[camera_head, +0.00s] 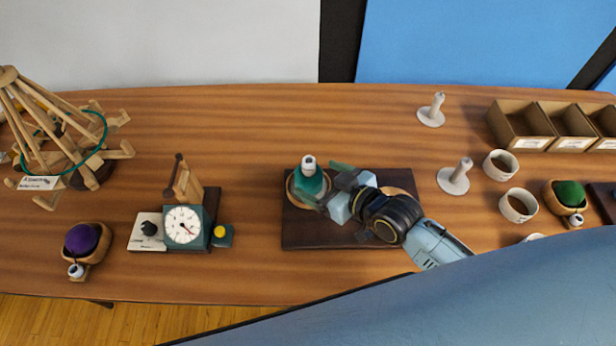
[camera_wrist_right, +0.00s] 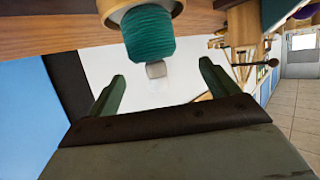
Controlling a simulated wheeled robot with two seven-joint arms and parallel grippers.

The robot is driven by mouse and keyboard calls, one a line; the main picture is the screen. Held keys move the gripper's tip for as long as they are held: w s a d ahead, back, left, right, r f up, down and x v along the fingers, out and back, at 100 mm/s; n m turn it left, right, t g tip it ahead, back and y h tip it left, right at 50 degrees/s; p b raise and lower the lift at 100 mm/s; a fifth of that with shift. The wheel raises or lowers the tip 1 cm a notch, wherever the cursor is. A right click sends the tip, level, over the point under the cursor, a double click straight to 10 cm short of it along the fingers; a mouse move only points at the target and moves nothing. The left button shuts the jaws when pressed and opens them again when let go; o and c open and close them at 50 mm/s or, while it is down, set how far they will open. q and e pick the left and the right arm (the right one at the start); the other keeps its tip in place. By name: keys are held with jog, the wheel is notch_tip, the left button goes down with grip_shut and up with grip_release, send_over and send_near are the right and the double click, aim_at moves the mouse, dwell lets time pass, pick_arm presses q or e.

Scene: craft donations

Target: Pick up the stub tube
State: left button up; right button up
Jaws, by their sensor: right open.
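A teal wound cone (camera_head: 312,184) with a pale tube end (camera_head: 309,163) at its top stands on a round wooden disc at the left of a dark board. I take the pale tube as the stub tube, but cannot be sure. My right gripper (camera_head: 323,183) is open beside the cone, coming from the right. In the right wrist view, the teal cone (camera_wrist_right: 149,35) and its pale tip (camera_wrist_right: 156,70) show ahead, between the open fingers (camera_wrist_right: 162,74) in the picture. No contact is visible. My left gripper is not in view.
The dark board (camera_head: 330,238) has a second wooden disc (camera_head: 400,192), partly behind my arm. A dial scale (camera_head: 184,226) stands left. Two white pegged stands (camera_head: 432,112) (camera_head: 455,178), pale cups (camera_head: 518,205) and cardboard bins (camera_head: 521,126) stand right. Table between scale and board is clear.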

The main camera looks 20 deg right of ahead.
aim_at(304, 171)
jog(key=x, duration=0.2)
jog(key=shift+w+a+f, duration=0.1)
jog(key=shift+w+f, duration=0.1)
jog(key=shift+w, duration=0.15)
jog(key=w+f, duration=0.1)
jog(key=w+a+f+b, duration=0.1)
jog(key=w, duration=0.1)
jog(key=shift+w+f, duration=0.2)
jog(key=shift+f, duration=0.05)
jog(key=shift+w+a+f, duration=0.2)
jog(key=shift+w, duration=0.2)
jog(key=c, duration=1.1)
